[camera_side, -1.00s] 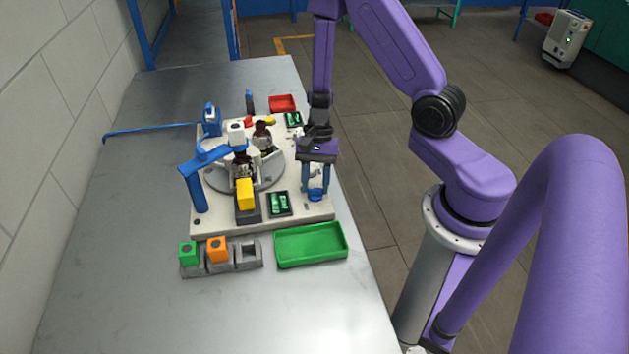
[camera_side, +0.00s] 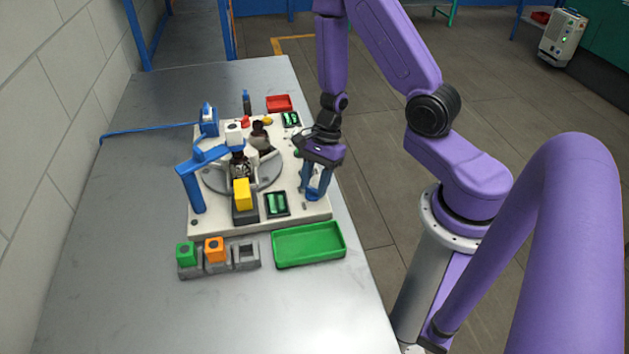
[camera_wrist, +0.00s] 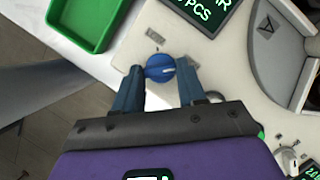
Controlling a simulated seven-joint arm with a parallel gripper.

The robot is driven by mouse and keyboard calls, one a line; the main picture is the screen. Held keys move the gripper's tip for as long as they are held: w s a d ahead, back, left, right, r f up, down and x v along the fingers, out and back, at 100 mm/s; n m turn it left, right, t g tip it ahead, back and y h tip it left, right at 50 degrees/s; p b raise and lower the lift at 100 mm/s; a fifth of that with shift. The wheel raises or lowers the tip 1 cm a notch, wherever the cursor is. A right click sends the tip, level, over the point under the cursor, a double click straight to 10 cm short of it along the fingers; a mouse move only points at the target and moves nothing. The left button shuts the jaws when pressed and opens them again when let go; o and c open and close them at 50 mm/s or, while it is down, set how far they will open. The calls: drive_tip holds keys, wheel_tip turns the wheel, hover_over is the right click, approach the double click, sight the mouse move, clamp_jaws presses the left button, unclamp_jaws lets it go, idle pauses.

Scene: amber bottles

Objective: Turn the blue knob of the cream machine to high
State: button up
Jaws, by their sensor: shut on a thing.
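The cream machine (camera_side: 262,221) stands on the metal table, with a round grey turntable and amber bottles (camera_side: 260,135) on it. The blue knob (camera_wrist: 159,67) sits near the machine's edge in the wrist view, with a light line across its face. My gripper (camera_wrist: 160,74) is shut on the knob, one blue finger on each side. In the side view my gripper (camera_side: 314,192) is at the right front corner of the machine, tilted, and its fingers hide most of the knob.
A green tray (camera_side: 308,262) lies in front of the machine, beside a grey holder (camera_side: 220,270) with a green block (camera_side: 186,253) and an orange block (camera_side: 215,249). A red tray (camera_side: 279,103) is behind. A blue arm-like fixture (camera_side: 190,188) rises at the machine's left. The table's left front is clear.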

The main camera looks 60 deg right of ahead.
idle(0.3)
drive_tip(key=o, duration=1.1)
drive_tip(key=shift+c, duration=0.2)
drive_tip(key=shift+r, duration=0.1)
drive_tip(key=v, duration=1.7)
drive_tip(key=shift+d, duration=0.15)
